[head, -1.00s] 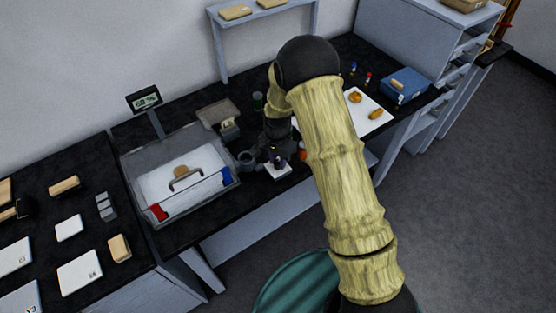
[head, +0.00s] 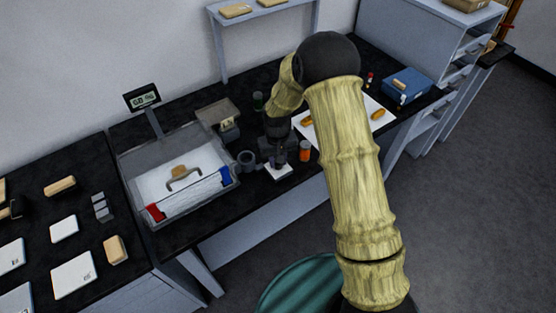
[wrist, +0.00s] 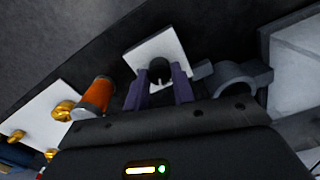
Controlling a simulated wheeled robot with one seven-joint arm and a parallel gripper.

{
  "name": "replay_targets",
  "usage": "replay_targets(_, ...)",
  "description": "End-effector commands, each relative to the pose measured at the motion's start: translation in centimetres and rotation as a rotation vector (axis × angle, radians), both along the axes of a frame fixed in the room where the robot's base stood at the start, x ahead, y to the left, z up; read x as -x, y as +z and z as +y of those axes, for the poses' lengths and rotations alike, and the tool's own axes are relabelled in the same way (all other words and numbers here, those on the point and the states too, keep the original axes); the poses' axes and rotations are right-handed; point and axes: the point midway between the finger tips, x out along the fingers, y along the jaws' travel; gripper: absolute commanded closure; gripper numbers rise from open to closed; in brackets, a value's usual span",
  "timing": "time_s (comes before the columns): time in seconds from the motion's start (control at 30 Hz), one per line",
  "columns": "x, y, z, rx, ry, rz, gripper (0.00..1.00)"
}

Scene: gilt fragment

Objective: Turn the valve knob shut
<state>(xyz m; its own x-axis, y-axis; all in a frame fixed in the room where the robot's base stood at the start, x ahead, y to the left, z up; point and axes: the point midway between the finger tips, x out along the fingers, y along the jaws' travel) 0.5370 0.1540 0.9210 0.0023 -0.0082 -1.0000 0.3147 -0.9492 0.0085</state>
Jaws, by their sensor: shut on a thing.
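The valve knob (wrist: 159,67) looks like a small dark round knob on a white square plate (wrist: 146,52). It sits between the two dark fingertips of my gripper (wrist: 160,80), which is shut on it in the wrist view. In the head view my gripper (head: 280,160) points down at the front edge of the black bench, over the white plate (head: 279,174). There the gripper hides the knob. The knob's turn angle cannot be told.
An orange bottle (head: 305,151) stands close to the right of my gripper; a grey ring-shaped part (head: 246,159) is at its left. A clear-walled box (head: 225,197) with a handled block is further left. A white sheet (head: 369,108) with golden pieces lies right.

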Motion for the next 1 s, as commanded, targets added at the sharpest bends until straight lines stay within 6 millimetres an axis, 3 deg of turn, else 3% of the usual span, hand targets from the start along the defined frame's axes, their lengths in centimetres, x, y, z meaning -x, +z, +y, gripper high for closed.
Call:
replay_targets(0.5, 0.01, 0.04, -0.04, 0.001, 0.383, 0.000, 0.98)
replay_targets(1.0, 0.00, 0.04, -0.03, 0.001, 0.449, 0.000, 0.98)
